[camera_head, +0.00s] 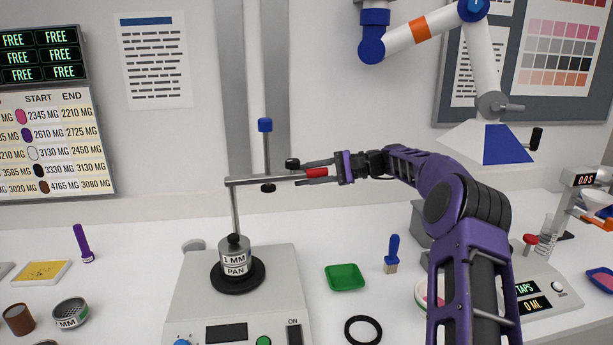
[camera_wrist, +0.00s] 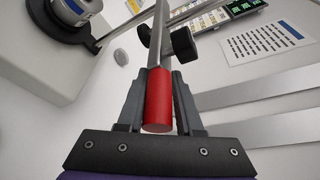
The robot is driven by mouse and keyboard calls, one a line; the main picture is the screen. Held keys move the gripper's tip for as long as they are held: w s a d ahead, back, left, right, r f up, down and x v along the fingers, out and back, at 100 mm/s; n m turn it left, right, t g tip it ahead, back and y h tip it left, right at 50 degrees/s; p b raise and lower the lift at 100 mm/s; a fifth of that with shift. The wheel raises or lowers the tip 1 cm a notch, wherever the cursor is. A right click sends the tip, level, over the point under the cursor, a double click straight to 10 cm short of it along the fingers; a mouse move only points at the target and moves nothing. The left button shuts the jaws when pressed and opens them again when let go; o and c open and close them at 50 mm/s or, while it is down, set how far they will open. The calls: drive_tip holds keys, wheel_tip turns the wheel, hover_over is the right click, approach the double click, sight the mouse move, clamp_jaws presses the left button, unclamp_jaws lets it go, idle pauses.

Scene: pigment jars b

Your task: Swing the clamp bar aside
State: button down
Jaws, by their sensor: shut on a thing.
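The clamp bar (camera_head: 260,179) is a grey metal bar above the sieve shaker. A vertical rod at its left end runs down to the pan stack. A black knob (camera_head: 292,163) and the blue-topped post (camera_head: 266,150) stand near its right part. Its red handle (camera_head: 316,173) is at the right end. My gripper (camera_head: 318,174) is shut on the red handle, coming from the right. In the wrist view the red handle (camera_wrist: 158,100) lies between both fingers, with the bar (camera_wrist: 157,35) and black knob (camera_wrist: 183,43) beyond it. The pan (camera_head: 235,262) labelled 1 MM PAN sits below.
The shaker base (camera_head: 285,280) stands on the white bench. A green tray (camera_head: 345,277), a black ring (camera_head: 363,330) and a blue brush (camera_head: 392,254) lie to its right. A dispenser (camera_head: 525,285) stands further right. A white lamp arm (camera_head: 410,38) hangs above.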

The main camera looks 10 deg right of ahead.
drive_tip(key=shift+f, duration=0.2)
drive_tip(key=c, duration=0.6)
unclamp_jaws()
drive_tip(key=shift+r, duration=0.1)
drive_tip(key=shift+d, duration=0.1)
drive_tip(key=v, duration=1.7)
drive_tip(key=shift+d+r, duration=0.1)
drive_tip(key=shift+r, duration=0.05)
